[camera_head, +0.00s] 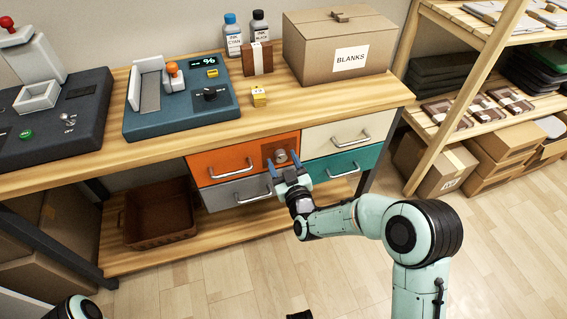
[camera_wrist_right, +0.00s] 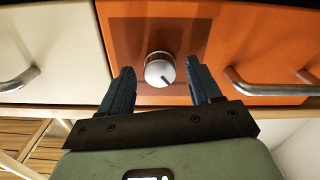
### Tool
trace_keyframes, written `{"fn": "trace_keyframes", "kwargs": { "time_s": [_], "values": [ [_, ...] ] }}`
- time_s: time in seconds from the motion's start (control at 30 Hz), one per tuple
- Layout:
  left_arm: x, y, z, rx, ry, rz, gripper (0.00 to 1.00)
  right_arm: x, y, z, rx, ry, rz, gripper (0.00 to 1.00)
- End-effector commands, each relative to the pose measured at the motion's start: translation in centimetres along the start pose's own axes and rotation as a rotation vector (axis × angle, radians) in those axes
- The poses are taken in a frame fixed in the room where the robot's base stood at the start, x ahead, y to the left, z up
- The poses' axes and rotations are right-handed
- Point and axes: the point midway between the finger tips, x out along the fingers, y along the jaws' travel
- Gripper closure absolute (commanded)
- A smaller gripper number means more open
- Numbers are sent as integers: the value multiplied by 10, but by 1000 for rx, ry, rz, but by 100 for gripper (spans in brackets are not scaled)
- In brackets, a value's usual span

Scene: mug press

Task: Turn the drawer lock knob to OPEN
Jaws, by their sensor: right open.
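The lock knob (camera_head: 281,156) is a small round silver knob on a brown plate at the right end of the orange drawer (camera_head: 232,160). In the right wrist view the knob (camera_wrist_right: 159,69) has a dark pointer mark, angled toward the lower right of that picture. My right gripper (camera_head: 283,164) is open in front of the drawer. Its two fingers (camera_wrist_right: 160,88) stand on either side of the knob, with gaps visible. Lettering on the plate is too small to read.
A cream drawer (camera_head: 340,132), a teal drawer (camera_head: 340,165) and a grey drawer (camera_head: 236,192) with bar handles adjoin the orange one. Above, the wooden bench top (camera_head: 300,118) carries machines, ink bottles and a box of blanks (camera_head: 338,50). The floor in front is clear.

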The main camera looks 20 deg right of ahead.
Motion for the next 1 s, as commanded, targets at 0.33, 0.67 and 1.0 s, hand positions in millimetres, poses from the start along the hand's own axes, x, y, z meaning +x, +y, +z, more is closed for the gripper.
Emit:
{"fn": "trace_keyframes", "kwargs": {
  "time_s": [0.33, 0.67, 1.0],
  "values": [
    [0, 0, 0, 1, 0, 0, 57, 0, 0, 0, 0, 0, 0, 93],
    [0, 0, 0, 1, 1, 1, 57, 0, 0, 0, 35, 0, 0, 93],
    [0, 0, 0, 1, 1, 1, 57, -1, 0, 0, 253, 0, 0, 93]
  ]
}}
